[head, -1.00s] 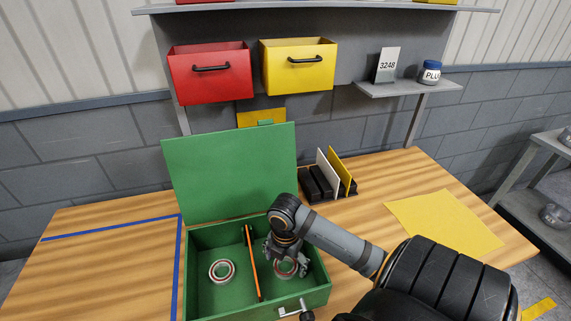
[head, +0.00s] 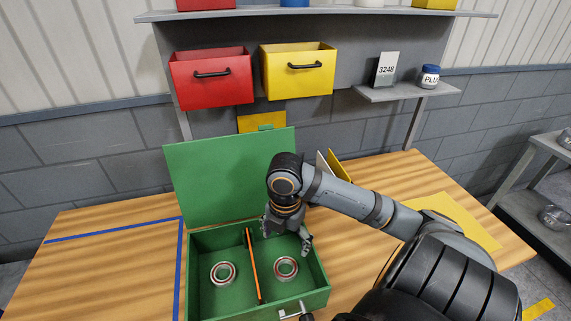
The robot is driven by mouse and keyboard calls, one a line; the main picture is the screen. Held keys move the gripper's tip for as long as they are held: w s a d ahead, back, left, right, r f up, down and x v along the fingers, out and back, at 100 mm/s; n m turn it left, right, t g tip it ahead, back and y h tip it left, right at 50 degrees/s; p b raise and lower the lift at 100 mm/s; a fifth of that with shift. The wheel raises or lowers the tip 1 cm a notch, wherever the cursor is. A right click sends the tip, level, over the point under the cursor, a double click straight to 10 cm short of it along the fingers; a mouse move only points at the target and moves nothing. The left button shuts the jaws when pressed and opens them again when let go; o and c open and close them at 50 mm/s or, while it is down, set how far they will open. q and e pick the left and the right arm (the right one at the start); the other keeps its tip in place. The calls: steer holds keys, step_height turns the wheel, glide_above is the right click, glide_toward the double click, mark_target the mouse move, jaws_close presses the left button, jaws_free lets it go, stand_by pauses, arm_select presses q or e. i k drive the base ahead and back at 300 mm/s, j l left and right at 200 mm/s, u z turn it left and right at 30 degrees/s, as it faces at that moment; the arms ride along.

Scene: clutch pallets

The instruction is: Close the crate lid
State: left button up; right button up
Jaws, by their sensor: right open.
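The green crate (head: 207,304) stands on the wooden table with its green lid (head: 222,177) open, tilted up at the back. One metal ring (head: 223,273) lies in the left compartment and another ring (head: 286,268) in the right one. A metal latch (head: 291,312) shows at the crate's front edge. My right gripper (head: 286,240) is open and empty, pointing down above the back of the right compartment, apart from the ring. My left gripper is out of view.
Red (head: 211,77) and yellow (head: 298,71) bins hang on the panel behind. A rack with white and yellow plates (head: 340,167) stands right of the lid, partly hidden by my arm. A yellow mat (head: 455,215) lies at right. The table left of the crate is clear.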

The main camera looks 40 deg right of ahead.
mark_target(220, 180)
steer(key=k, duration=1.5)
